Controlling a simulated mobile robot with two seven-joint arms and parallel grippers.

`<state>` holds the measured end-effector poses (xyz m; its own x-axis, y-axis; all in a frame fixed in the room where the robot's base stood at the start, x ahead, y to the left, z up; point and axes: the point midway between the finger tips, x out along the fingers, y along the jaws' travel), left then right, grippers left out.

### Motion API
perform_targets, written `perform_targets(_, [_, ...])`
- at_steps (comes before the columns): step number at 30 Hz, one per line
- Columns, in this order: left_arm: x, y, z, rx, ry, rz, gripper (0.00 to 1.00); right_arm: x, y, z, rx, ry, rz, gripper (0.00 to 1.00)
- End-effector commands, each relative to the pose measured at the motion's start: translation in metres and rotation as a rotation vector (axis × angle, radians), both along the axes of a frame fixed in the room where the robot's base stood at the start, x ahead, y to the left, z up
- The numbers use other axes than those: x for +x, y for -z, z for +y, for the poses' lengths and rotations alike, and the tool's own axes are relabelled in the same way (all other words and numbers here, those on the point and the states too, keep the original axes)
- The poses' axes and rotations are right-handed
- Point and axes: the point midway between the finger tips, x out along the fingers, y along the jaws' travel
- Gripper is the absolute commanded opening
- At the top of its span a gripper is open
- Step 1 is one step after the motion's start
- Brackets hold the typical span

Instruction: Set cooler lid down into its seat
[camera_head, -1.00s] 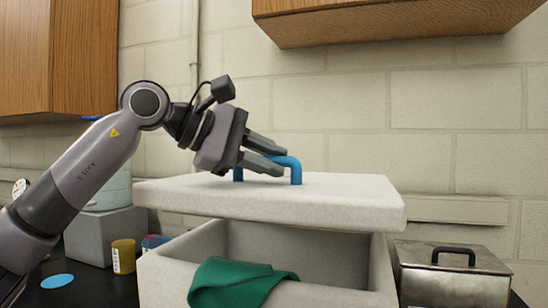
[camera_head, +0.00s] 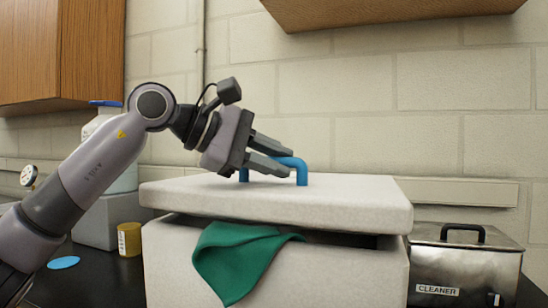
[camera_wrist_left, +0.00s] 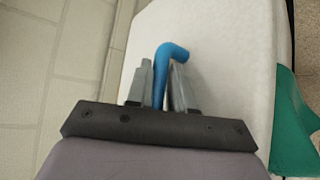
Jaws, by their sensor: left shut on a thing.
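The white cooler lid (camera_head: 330,203) has a blue handle (camera_head: 301,172) on top. My left gripper (camera_head: 280,160) is shut on that handle; in the left wrist view its fingers flank the blue handle (camera_wrist_left: 159,85). The lid is just above the white cooler box (camera_head: 340,272), with a dark gap between them, wider toward the right. The lid looks slightly tilted. A green cloth (camera_head: 235,260) hangs over the box's front rim, its top under the lid. The cloth also shows in the left wrist view (camera_wrist_left: 292,130). The box's inside is hidden. My right gripper is not in view.
A metal box labelled cleaner (camera_head: 465,265) stands close on the right of the cooler. A wooden cabinet (camera_head: 395,12) hangs above.

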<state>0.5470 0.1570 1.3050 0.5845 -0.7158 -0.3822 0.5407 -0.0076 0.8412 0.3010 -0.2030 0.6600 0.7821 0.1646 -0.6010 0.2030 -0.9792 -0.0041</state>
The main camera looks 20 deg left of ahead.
Motion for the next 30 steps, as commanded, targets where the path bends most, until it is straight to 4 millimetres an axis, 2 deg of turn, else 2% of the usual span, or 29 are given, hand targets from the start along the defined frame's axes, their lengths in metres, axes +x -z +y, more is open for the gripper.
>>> perform_targets(5, [0.0001,0.0076,0.0002,-0.001,0.0,-0.002,0.0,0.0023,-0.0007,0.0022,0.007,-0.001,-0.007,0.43])
perform_targets(24, [-0.0001,0.0115,-0.0001,0.001,0.001,0.001,0.0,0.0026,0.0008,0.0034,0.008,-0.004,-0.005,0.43])
perform_targets(25, [-0.0001,0.0114,-0.0001,0.001,0.001,0.001,0.25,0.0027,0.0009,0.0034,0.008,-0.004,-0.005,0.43])
perform_targets(27, [-0.0001,0.0111,-0.0001,0.001,0.001,0.001,0.48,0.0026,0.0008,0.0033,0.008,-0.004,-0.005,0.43])
perform_targets(28, [-0.0001,0.0111,-0.0001,0.001,0.001,0.001,0.51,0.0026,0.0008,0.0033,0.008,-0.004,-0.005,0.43])
perform_targets(30, [0.0,0.0112,-0.0001,0.001,0.001,0.001,0.51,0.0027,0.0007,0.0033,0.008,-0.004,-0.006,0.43])
